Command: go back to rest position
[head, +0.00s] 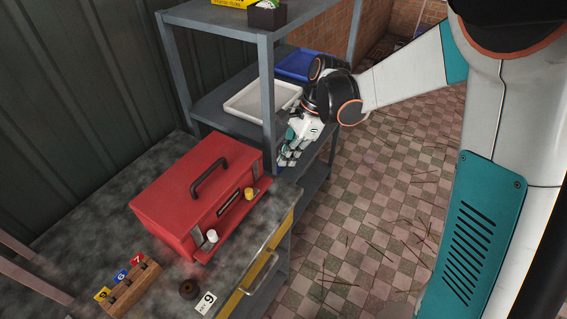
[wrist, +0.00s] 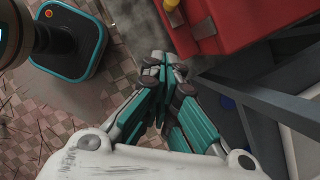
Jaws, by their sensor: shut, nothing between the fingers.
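My gripper (head: 290,150) is shut and empty. In the head view it hangs beside the grey metal shelf, near the front edge of the middle board and to the right of the red box. In the wrist view my gripper (wrist: 160,68) points down the middle of the picture with its fingers together. The red box (head: 180,190) with a black handle stands on the bench, and its corner shows at the top right of the wrist view (wrist: 225,25).
The grey shelf (head: 268,95) carries a white tray (head: 262,98) and a blue tray (head: 297,63). The dark bench (head: 225,265) holds a wooden block with numbered tags (head: 130,290), a small dark round piece (head: 189,288) and a card marked 9 (head: 206,303). The checkered floor (head: 380,200) on the right has thin scattered sticks.

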